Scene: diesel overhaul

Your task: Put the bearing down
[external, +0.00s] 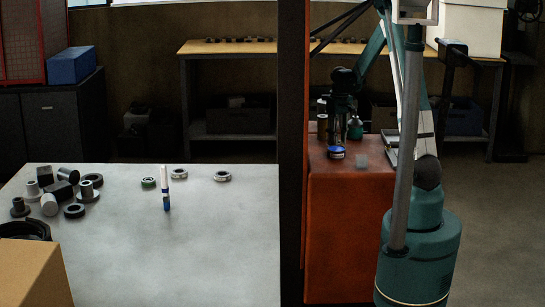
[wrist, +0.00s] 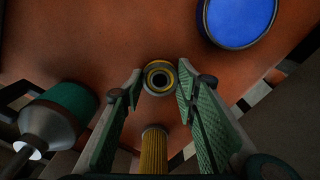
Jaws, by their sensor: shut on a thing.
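In the wrist view, the bearing (wrist: 160,77) is a small ring with a yellowish outer band and a dark centre, seen end-on between my fingertips. My gripper (wrist: 157,88) is shut on it, with one green ribbed finger at each side. The red-brown cabinet top (wrist: 90,45) is beneath. I cannot tell whether the bearing touches that surface. In the external view, my gripper (external: 341,108) points down over the cabinet top (external: 378,154); the bearing cannot be made out there.
A blue-topped round thing (wrist: 240,18) lies at the upper right of the wrist view. A green-and-grey bottle (wrist: 55,115) is left, and a yellow ribbed cylinder (wrist: 153,150) is below. The grey table (external: 200,245) holds rings, cylinders and a marker (external: 166,190).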

